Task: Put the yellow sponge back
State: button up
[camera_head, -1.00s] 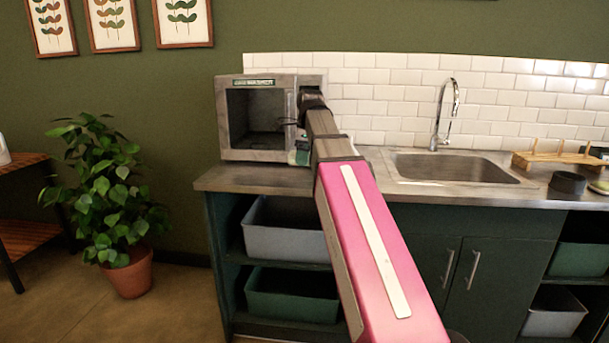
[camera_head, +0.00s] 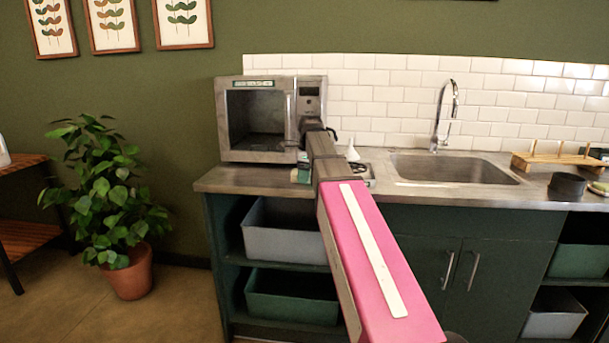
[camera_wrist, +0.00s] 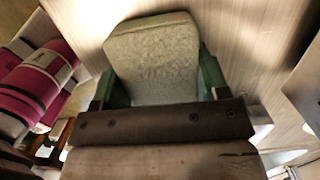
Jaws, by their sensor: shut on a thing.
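My gripper (camera_wrist: 160,78) is shut on a pale yellowish-green sponge (camera_wrist: 152,48) in the wrist view. The green fingers lie along its left and right sides, and its broad textured face shows. A pale grained surface lies behind it; the gap to that surface cannot be told. In the head view my gripper (camera_head: 303,171) is low over the counter, in front of the right side of the microwave-like box. My arm and wrist hide most of it, and I cannot make out the sponge there.
The open-fronted box (camera_head: 258,118) stands at the counter's left end. A small white cone (camera_head: 352,151) is right of my wrist. The sink (camera_head: 450,168), tap (camera_head: 437,120), dark round bowl (camera_head: 567,185) and wooden rack (camera_head: 560,163) are farther right. Bare counter (camera_head: 245,180) lies front left.

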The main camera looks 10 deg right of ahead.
jog(key=o, duration=1)
jog(key=shift+f, duration=0.1)
jog(key=shift+c, duration=0.2)
notch_tip(320, 180, up, 12)
jog(key=d, duration=0.1)
jog(key=shift+s+d, duration=0.2)
jog(key=shift+s, duration=0.1)
